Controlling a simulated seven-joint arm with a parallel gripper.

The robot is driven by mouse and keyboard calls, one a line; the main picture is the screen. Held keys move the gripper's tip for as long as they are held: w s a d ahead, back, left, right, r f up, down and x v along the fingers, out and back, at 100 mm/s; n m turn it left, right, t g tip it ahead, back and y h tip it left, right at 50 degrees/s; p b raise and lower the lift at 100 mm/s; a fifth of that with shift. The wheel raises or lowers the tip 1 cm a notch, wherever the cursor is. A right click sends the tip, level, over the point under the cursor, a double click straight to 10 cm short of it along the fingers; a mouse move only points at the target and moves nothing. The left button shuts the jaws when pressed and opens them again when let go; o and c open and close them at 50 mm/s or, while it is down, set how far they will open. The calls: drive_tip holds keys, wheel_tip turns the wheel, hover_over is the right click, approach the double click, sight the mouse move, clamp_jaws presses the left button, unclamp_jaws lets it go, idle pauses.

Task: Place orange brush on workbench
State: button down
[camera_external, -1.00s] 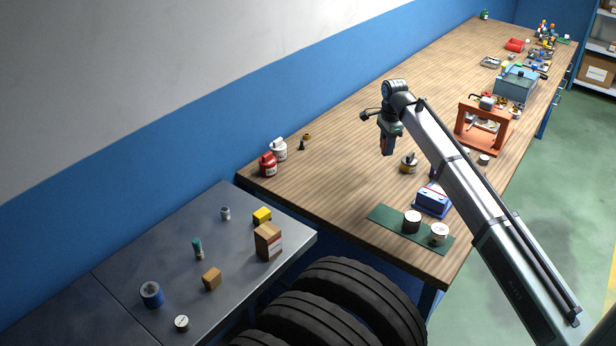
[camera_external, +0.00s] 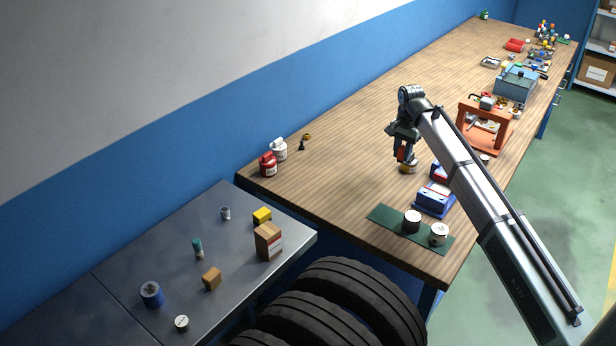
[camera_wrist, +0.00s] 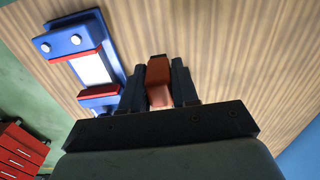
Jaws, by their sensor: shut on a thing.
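My gripper (camera_external: 404,158) is shut on the orange brush (camera_external: 402,152), which hangs downward above the wooden workbench (camera_external: 340,185). In the wrist view the brush (camera_wrist: 159,72) sits between the two dark fingers of my gripper (camera_wrist: 160,88), with a paler part nearer the palm. In the external view the fingers stand over or in front of a yellowish tin (camera_external: 408,169) and partly hide it. I cannot tell whether the brush touches the bench or the tin.
A green mat (camera_external: 385,217) bears two cans. An orange press frame (camera_external: 486,128) stands further right. The bench's left middle is clear.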

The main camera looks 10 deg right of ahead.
drive_tip(key=shift+f, duration=5)
drive_tip(key=shift+f, duration=0.1)
drive_tip(key=c, duration=0.8)
unclamp_jaws()
drive_tip(key=shift+c, duration=0.2)
wheel_tip(320, 180, up, 12)
drive_tip(key=shift+r, duration=0.15)
